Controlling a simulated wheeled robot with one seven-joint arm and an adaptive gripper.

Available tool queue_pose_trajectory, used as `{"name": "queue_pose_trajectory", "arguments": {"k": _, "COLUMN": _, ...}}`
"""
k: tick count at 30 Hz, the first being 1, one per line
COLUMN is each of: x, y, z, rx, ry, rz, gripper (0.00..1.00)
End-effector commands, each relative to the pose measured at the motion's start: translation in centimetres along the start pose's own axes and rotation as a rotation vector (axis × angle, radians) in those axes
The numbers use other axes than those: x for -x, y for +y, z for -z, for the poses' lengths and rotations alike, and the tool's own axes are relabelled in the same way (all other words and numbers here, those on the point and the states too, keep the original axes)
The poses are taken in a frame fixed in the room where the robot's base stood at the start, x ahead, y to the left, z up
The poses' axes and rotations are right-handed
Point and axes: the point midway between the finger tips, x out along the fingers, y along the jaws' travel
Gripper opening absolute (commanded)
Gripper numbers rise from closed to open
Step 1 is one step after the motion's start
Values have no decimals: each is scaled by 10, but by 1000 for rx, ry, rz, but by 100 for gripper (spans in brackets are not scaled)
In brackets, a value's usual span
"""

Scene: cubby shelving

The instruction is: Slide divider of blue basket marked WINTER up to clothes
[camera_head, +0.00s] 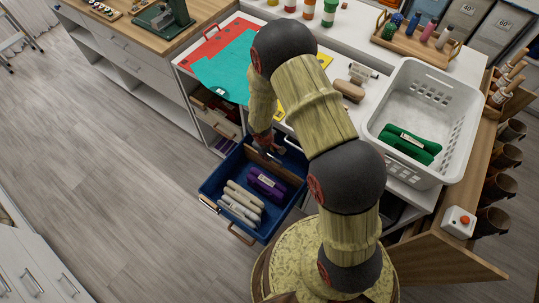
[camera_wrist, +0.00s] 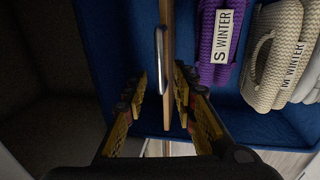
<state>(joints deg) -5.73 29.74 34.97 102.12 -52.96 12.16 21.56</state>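The blue basket (camera_head: 207,190) is pulled out like a drawer below the counter. It holds rolled clothes: a purple roll (camera_head: 266,184) tagged S WINTER in the wrist view (camera_wrist: 219,40), and beige and white rolls (camera_head: 242,197), the nearest tagged M WINTER. A thin wooden divider (camera_head: 277,166) stands across the basket behind the rolls; it appears edge-on in the wrist view (camera_wrist: 168,45), with a gap to the purple roll. My gripper (camera_wrist: 160,78) is open, one finger on each side of the divider. I cannot tell whether either finger touches it.
A white laundry basket (camera_head: 444,105) with green rolls stands on the counter to the right. Folded teal cloth (camera_head: 228,68) lies on the counter above the basket. Open floor (camera_head: 120,170) spreads left. A box with a red button (camera_head: 460,220) sits at the right.

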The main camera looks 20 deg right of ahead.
Motion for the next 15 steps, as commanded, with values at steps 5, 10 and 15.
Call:
{"name": "queue_pose_trajectory", "arguments": {"k": 5, "x": -10, "y": 0, "z": -1, "rx": 0, "ry": -1, "rz": 0, "gripper": 27}}
{"name": "queue_pose_trajectory", "arguments": {"k": 10, "x": -10, "y": 0, "z": 0, "rx": 0, "ry": -1, "rz": 0, "gripper": 27}}
{"name": "queue_pose_trajectory", "arguments": {"k": 15, "x": -10, "y": 0, "z": 0, "rx": 0, "ry": -1, "rz": 0, "gripper": 21}}
